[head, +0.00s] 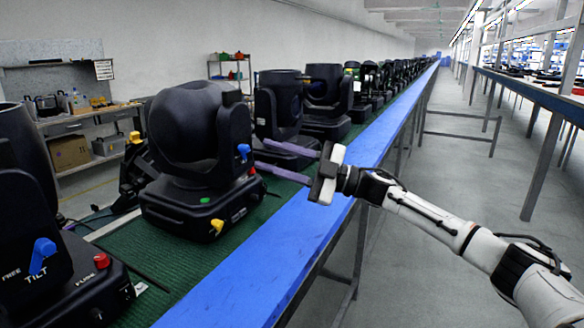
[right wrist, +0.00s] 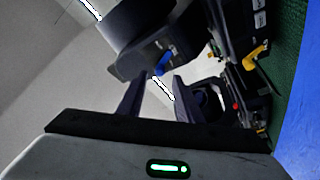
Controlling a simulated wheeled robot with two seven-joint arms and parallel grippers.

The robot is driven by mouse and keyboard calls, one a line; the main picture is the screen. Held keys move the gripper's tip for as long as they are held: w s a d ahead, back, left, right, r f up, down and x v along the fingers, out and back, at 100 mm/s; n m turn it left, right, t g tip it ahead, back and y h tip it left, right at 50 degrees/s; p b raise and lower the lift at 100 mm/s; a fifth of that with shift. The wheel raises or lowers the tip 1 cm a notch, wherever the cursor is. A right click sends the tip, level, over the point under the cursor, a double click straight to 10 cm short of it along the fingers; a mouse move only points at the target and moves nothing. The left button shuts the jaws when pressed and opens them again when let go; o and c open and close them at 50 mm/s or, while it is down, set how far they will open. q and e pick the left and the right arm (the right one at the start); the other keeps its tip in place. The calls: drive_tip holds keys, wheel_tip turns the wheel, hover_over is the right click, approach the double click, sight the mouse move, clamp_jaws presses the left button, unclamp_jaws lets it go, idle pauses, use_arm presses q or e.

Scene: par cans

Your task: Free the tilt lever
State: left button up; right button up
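A black moving-head light (head: 190,140) stands on the green work surface, with a blue lever (head: 244,151) on the side of its yoke. The blue lever also shows in the right wrist view (right wrist: 165,63), just beyond my fingertips and apart from them. A nearer light at the left edge has a blue lever (head: 42,255) with the words FREE and TILT beside it. My right gripper (head: 260,154) is open and empty, its two fingers pointing left toward the middle light's yoke. My left gripper is not in view.
The middle light's base bears a yellow lever (head: 217,225); the near light has a red FUSE knob (head: 101,260). More lights (head: 278,105) line the green surface (head: 245,222) behind. A blue rail (head: 265,250) edges it. The aisle floor at right is clear.

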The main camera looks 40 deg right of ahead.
drive_tip(key=b+v, duration=0.1)
drive_tip(key=v, duration=0.5)
drive_tip(key=shift+s+b, duration=0.15)
drive_tip(key=shift+b, duration=0.15)
drive_tip(key=shift+d, duration=0.1)
